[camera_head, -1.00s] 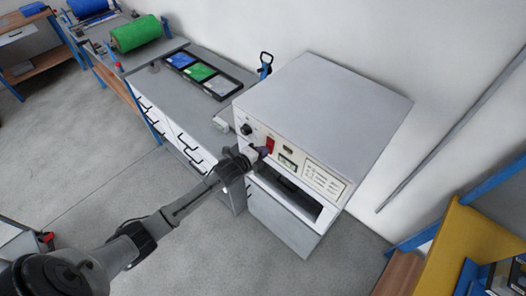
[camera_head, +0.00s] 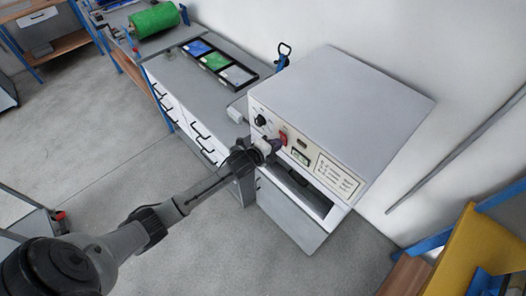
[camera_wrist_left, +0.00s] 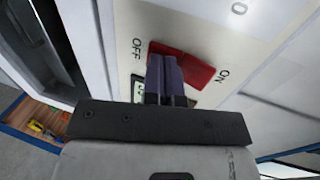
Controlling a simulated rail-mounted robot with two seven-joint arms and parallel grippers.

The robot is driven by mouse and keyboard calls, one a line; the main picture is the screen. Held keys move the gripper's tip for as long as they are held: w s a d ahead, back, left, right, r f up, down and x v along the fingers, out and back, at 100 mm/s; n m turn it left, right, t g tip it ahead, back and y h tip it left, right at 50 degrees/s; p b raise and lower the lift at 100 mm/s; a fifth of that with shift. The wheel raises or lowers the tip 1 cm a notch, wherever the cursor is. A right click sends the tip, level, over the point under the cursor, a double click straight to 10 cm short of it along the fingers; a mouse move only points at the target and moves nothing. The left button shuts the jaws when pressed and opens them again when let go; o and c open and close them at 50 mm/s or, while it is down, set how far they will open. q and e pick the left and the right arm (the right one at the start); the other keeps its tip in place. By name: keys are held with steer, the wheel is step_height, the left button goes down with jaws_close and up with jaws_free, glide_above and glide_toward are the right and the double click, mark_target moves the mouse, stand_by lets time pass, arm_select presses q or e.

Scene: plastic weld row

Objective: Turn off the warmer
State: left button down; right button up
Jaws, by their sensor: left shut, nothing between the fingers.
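The warmer (camera_head: 345,100) is a large light-grey box with a cream control panel on its front. A red rocker switch (camera_head: 283,138) sits on that panel beside a black knob (camera_head: 261,120). In the left wrist view the red switch (camera_wrist_left: 192,66) lies between the printed words OFF, to its left, and ON, to its right. My left gripper (camera_head: 274,146) is shut and empty, in front of the panel at the switch. Its purple-grey fingertips (camera_wrist_left: 166,72) overlap the OFF end of the switch; I cannot tell whether they touch it. My right gripper is out of view.
Below the panel is a dark open slot (camera_head: 300,190). A grey cabinet (camera_head: 190,85) with a black tray (camera_head: 218,62) of coloured sheets stands to the left. A yellow-topped bench (camera_head: 485,245) is at the lower right.

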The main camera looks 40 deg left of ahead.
arm_select(q)
steer(key=f+p+v, duration=0.1)
steer(key=f+v, duration=0.2)
steer(key=v, duration=1)
steer(key=shift+s+f, duration=0.2)
steer(key=shift+s, duration=0.3)
steer(key=shift+a, duration=0.15)
